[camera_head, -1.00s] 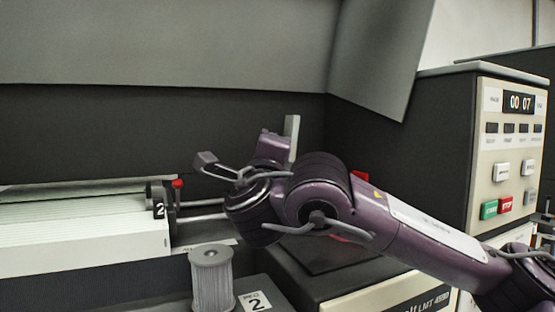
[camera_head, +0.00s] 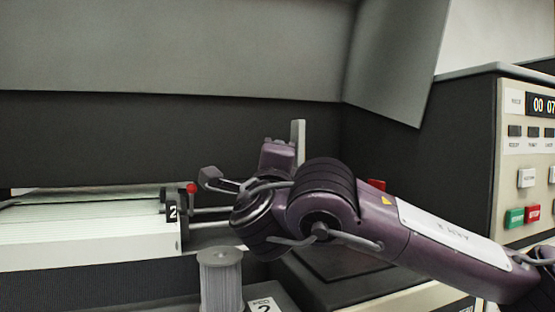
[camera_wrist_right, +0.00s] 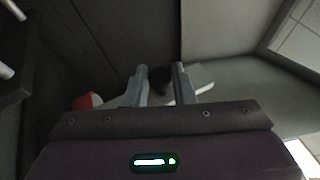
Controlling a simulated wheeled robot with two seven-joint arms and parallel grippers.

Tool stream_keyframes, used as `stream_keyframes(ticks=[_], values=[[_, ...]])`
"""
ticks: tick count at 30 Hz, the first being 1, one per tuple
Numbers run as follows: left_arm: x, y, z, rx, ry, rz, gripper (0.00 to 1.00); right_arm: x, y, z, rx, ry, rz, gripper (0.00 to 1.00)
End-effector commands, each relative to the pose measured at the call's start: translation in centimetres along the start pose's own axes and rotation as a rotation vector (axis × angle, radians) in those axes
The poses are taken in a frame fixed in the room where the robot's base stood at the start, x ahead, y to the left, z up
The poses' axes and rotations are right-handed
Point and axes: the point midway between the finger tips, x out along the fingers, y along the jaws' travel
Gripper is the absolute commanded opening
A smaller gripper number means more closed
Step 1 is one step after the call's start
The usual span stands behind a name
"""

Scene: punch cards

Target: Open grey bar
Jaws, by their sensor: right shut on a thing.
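My right arm reaches in from the right in the head view, and its purple wrist (camera_head: 268,205) hides most of the hand. An upright pale grey piece (camera_head: 298,143) stands behind the wrist; I cannot tell whether it is a finger or part of the bar. In the right wrist view, the fingers of my right gripper (camera_wrist_right: 160,82) stand close together with a dark rounded part between them. A pale grey bar (camera_wrist_right: 205,88) shows beside the fingers, and the gripper is shut on it. My left gripper is not in view.
A tray of white cards (camera_head: 90,225) marked 2 lies at left, with a red-tipped lever (camera_head: 192,189) at its end. A grey ribbed cylinder (camera_head: 220,282) stands in front. The control panel (camera_head: 525,180) is at right. A grey cover (camera_head: 190,50) overhangs.

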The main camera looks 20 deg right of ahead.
Motion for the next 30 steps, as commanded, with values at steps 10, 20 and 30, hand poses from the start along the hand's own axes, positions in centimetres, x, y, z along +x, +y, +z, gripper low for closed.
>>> stream_keyframes(ticks=[10,20,30], values=[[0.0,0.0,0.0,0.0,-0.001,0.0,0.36,0.0,0.2,0.0,-0.004,0.0,0.002,0.39],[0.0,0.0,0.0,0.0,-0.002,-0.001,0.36,-0.1,0.1,0.0,-0.001,0.0,0.002,0.44],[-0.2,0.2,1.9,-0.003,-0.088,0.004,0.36,-3.0,0.3,0.1,0.0,-0.004,0.006,0.44]])
